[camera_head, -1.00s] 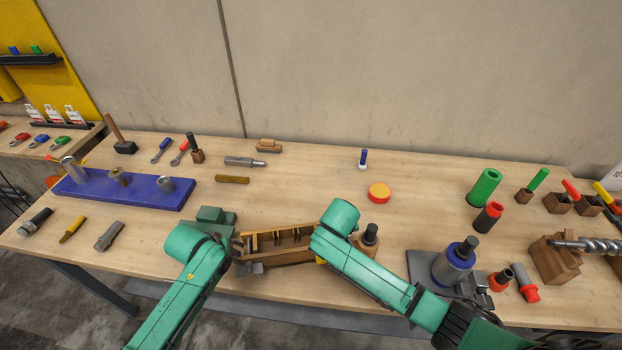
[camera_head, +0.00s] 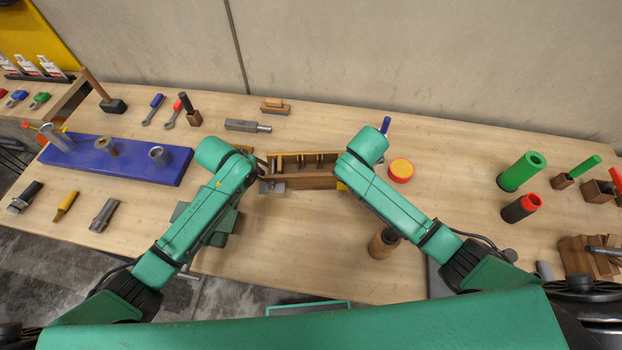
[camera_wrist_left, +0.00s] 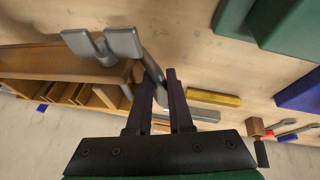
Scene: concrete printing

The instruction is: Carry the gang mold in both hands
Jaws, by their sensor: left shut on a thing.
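The gang mold (camera_head: 302,183) is a long brown wooden box with several compartments. It lies between my two arms in the head view, and one end shows at the left of the left wrist view (camera_wrist_left: 62,62). My left gripper (camera_head: 263,167) is at its left end, with dark fingers (camera_wrist_left: 160,80) shut on the grey handle there. A grey forked metal piece (camera_wrist_left: 105,44) sticks out beside this end. My right arm reaches the mold's right end, and its forearm hides the right fingers. I cannot tell how high the mold is above the table.
A green block (camera_head: 223,228) is partly behind my left forearm. A blue tool board (camera_head: 115,172) lies left. A red-yellow disc (camera_head: 401,170) and a wooden round piece (camera_head: 383,243) are near my right arm. The table (camera_head: 300,240) is bare in front of the mold.

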